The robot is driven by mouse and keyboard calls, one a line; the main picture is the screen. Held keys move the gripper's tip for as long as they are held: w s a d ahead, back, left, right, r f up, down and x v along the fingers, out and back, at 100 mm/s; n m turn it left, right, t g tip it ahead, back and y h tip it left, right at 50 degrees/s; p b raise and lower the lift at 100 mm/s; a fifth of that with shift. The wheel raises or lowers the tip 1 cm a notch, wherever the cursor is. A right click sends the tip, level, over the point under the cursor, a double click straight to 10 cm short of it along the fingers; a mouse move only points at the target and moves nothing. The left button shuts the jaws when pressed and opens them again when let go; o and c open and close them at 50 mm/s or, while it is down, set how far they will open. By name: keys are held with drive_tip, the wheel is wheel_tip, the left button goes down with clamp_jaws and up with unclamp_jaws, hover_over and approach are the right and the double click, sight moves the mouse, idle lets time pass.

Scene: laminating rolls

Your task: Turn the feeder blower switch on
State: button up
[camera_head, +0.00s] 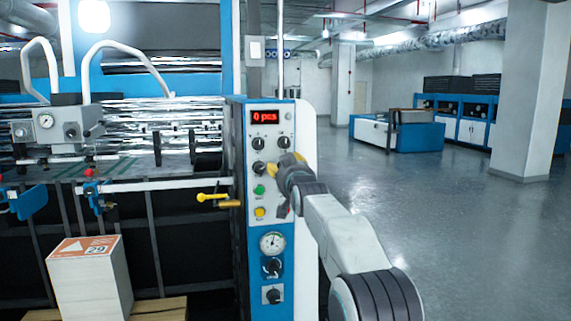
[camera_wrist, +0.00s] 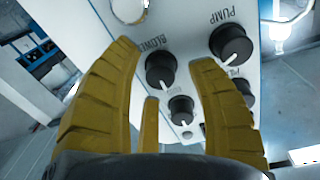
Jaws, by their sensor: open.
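The feeder blower switch (camera_wrist: 161,70) is a round black knob with a white pointer mark, on the white panel in the wrist view. The label beside it is partly hidden by a finger and reads roughly "BLOWE". My gripper (camera_wrist: 164,54) is open, its yellow fingers on either side of this knob; I cannot tell whether they touch it. In the head view my gripper (camera_head: 290,160) is at the right of the control panel (camera_head: 252,228) and covers part of the knob area. Which knob there is the blower switch is unclear.
A knob labelled PUMP (camera_wrist: 230,42) stands close right of the fingers, and a smaller knob (camera_wrist: 180,109) lies between them. The panel has a red display (camera_head: 264,117), a green button (camera_head: 258,190) and a gauge (camera_head: 271,243). The floor at right (camera_head: 440,215) is clear.

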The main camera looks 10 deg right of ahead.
drive_tip(key=shift+w, duration=0.3)
clamp_jaws()
idle(0.6)
